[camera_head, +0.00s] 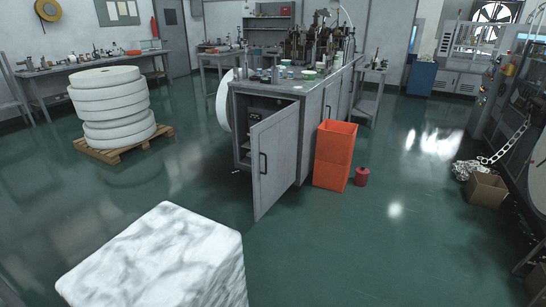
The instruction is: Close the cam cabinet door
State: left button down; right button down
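The cam cabinet (313,105) is a grey metal bench in the middle of the camera_head view, with machinery on its top. Its door (275,158) is grey with a dark vertical handle (263,163) and stands swung open toward me. Part of the dark interior (257,122) shows to the left of the door, with some small objects inside. The rest of the inside is hidden behind the door. Neither of my grippers is in the view.
A white marbled block (160,255) fills the near foreground. A pallet (122,145) with stacked white rolls (112,100) is at left. Green floor around the door is clear.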

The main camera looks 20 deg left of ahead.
aim_at(274, 140)
jog(key=i, duration=1.05)
jog(key=u, duration=0.9)
